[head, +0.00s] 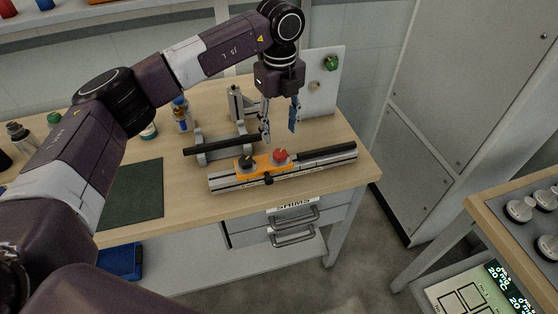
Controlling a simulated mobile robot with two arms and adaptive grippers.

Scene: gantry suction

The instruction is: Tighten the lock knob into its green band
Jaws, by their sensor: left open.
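An orange carriage (262,163) sits on a long silver rail (222,184) on the bench. It carries a red knob (280,156) and a black knob (246,162) on top. A small dark knob (268,179) is on its front side. I cannot tell which one is the lock knob, and no green band can be made out on the carriage. My left gripper (280,129) points down with its fingers apart, above and just behind the red knob. Nothing shows between the fingers. My right gripper is not in view.
A black bar (205,148) on a grey stand lies behind the rail. An upright white panel (322,85) with a green knob (331,63) stands at the back. A dark green mat (135,193) and bottles are at left. A second table (480,212) stands at right.

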